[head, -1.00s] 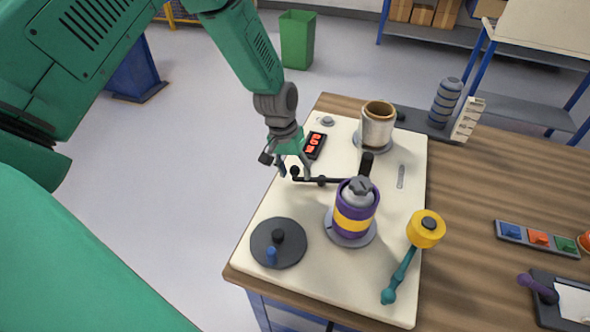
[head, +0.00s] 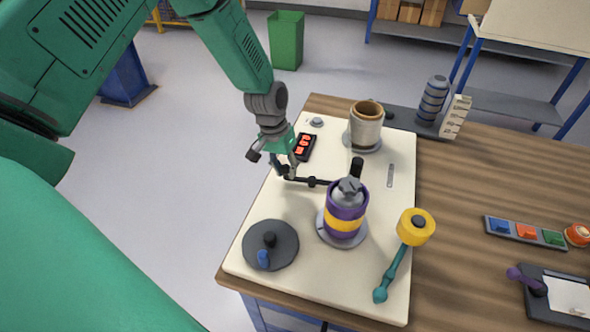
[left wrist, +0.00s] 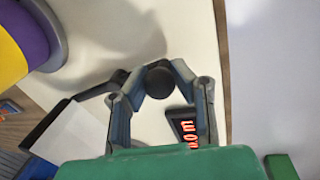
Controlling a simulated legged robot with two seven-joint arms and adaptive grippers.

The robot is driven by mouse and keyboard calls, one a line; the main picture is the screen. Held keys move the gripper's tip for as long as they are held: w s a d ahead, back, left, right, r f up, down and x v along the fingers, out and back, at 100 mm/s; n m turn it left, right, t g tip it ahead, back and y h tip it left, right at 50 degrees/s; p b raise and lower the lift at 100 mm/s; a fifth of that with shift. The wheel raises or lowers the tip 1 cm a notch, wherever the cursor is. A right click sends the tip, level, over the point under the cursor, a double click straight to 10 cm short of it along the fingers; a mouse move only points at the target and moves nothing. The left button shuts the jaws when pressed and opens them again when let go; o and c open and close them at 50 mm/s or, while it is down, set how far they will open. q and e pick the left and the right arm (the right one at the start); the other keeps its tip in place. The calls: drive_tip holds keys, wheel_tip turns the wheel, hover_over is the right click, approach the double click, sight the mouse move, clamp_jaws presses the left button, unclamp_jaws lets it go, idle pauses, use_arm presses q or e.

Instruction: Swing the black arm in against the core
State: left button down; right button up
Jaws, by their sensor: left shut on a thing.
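The black arm (head: 319,182) lies low over the cream board, with an upright black roller (head: 357,168) at its right end. The roller stands just behind the purple roll with a yellow band (head: 345,222); whether they touch is not clear. A pale roll with a brown core (head: 365,128) stands farther back. My left gripper (head: 284,171) is shut on the round black knob at the arm's left end. In the left wrist view the knob (left wrist: 160,79) sits between both fingertips, and the purple and yellow roll (left wrist: 30,38) shows at upper left. My right gripper is not in view.
A red-lit display (head: 305,147) is close behind my left gripper. A dark disc with a blue handle (head: 271,245) lies at front left. A yellow-headed teal mallet (head: 402,252) lies at right. Bare board (head: 300,215) shows between disc and arm.

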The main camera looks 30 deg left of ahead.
use_arm(q)
drive_tip(key=shift+w+a+m+g, duration=0.3)
drive_tip(key=shift+w+m, duration=0.45)
drive_tip(key=shift+m, duration=0.45)
drive_tip(key=shift+w+m+b, duration=0.7)
drive_tip(key=shift+w+m, duration=0.15)
drive_tip(key=shift+m, duration=0.55)
drive_tip(key=shift+r, duration=0.1)
drive_tip(key=c, duration=1.3)
unclamp_jaws()
drive_tip(key=shift+a, duration=0.1)
drive_tip(key=shift+o, duration=0.2)
